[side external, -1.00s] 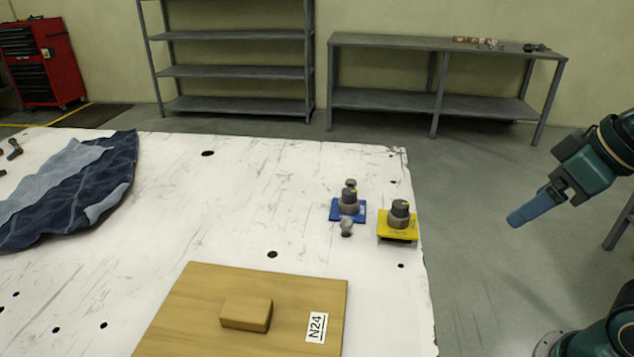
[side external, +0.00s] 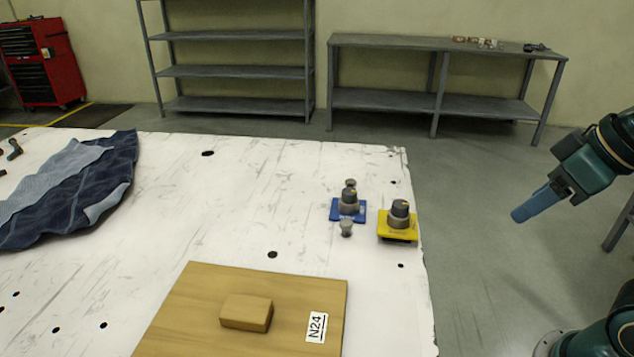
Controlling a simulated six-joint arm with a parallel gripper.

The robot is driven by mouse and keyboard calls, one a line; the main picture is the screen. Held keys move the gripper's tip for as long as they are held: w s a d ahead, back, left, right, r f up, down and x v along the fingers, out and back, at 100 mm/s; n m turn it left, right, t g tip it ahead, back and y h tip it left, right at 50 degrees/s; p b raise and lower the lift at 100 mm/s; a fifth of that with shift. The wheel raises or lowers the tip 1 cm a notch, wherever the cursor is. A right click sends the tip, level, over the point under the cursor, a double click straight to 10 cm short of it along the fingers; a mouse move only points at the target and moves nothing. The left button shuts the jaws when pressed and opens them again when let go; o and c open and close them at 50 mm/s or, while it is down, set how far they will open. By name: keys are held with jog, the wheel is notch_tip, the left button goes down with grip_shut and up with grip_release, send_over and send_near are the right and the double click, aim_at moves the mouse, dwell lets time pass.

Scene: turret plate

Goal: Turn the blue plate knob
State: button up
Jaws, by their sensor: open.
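The blue plate (side external: 335,213) lies flat on the white table near its right edge. A dark grey knob (side external: 349,199) with a small yellow mark stands upright on it. A yellow plate (side external: 398,238) with a similar dark knob (side external: 399,211) sits just to its right and nearer the camera. My gripper (side external: 532,206) is at the right, off the table's right edge and well apart from both plates. Its blue finger points down and left; only one finger shows clearly. Nothing is seen in it.
Small grey knobs stand close behind (side external: 350,183) and in front (side external: 346,229) of the blue plate. A wooden board (side external: 180,320) with a wooden block (side external: 246,312) lies at the front. A dark blue cloth (side external: 70,205) lies at the left. The table's middle is clear.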

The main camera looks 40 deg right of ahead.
jog(key=w+a+r+n+g, duration=0.1)
jog(key=w+r+n+g, duration=0.2)
jog(key=w, duration=0.6)
jog(key=w+a+r+n, duration=0.1)
jog(key=w+r+n, duration=0.3)
jog(key=w, duration=0.4)
jog(key=n+g, duration=0.3)
jog(key=n, duration=0.4)
send_over(349, 191)
notch_tip(349, 191, down, 6)
jog(key=shift+w, duration=0.15)
jog(key=shift+f, duration=0.1)
jog(key=shift+f, duration=6.8)
jog(key=c, duration=1)
